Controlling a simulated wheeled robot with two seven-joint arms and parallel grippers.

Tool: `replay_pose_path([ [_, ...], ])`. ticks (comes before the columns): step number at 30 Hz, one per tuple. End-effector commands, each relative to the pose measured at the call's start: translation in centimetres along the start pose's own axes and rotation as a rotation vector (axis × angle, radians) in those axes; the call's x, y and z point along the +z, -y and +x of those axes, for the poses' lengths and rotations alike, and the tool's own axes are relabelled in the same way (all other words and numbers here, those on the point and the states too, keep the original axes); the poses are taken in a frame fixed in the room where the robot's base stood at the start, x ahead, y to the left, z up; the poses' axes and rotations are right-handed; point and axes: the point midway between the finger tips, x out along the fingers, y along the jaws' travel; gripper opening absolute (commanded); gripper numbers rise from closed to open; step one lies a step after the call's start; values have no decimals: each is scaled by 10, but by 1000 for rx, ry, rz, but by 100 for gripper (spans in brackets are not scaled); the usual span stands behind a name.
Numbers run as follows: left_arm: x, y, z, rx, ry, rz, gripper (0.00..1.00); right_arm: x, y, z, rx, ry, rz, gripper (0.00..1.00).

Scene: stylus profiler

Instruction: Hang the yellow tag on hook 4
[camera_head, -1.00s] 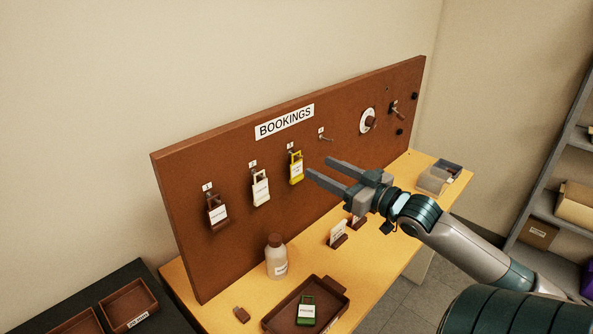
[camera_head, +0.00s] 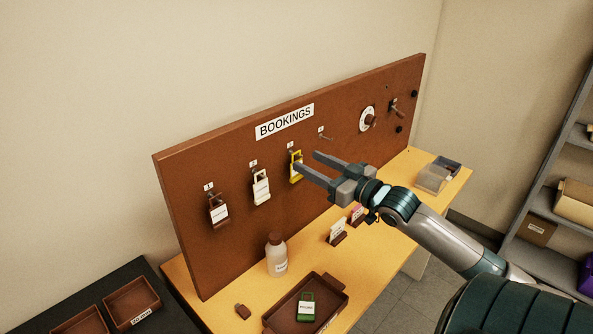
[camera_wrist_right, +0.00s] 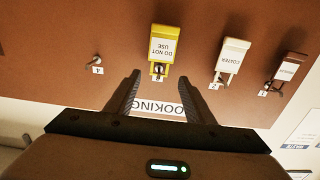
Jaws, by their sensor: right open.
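The yellow tag (camera_head: 296,174) hangs on the third hook of the brown board, left of hook 4 (camera_head: 326,136). In the right wrist view, which is upside down, the yellow tag (camera_wrist_right: 163,50) reads "DO NOT USE" and hook 4 (camera_wrist_right: 96,60) is bare. My right gripper (camera_head: 306,160) is open and empty, its fingers pointing at the board close to the tag. In the head view one finger overlaps the tag; in the wrist view the tag lies ahead, between the lines of the fingers (camera_wrist_right: 166,76). I cannot tell whether they touch. My left gripper is not in view.
A white tag (camera_head: 261,187) hangs on hook 2 and a brown one (camera_head: 219,210) on hook 1. Below stand a bottle (camera_head: 276,256), a brown tray (camera_head: 335,290) with a green tag (camera_head: 306,308), and small card stands (camera_head: 338,231).

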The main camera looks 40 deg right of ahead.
Motion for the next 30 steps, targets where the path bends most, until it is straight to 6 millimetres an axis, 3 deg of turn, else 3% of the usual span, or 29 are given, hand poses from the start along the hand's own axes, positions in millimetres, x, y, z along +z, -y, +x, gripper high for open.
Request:
replay_pose_path([
  [5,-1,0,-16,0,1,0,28,-2,-2,20,0,-2,1,48],
  [12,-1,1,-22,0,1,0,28,1,-2,39,-1,-2,1,48],
  [29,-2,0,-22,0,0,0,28,3,-2,41,-1,-1,0,48],
  [30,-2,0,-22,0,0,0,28,3,-2,41,-1,-1,0,39],
])
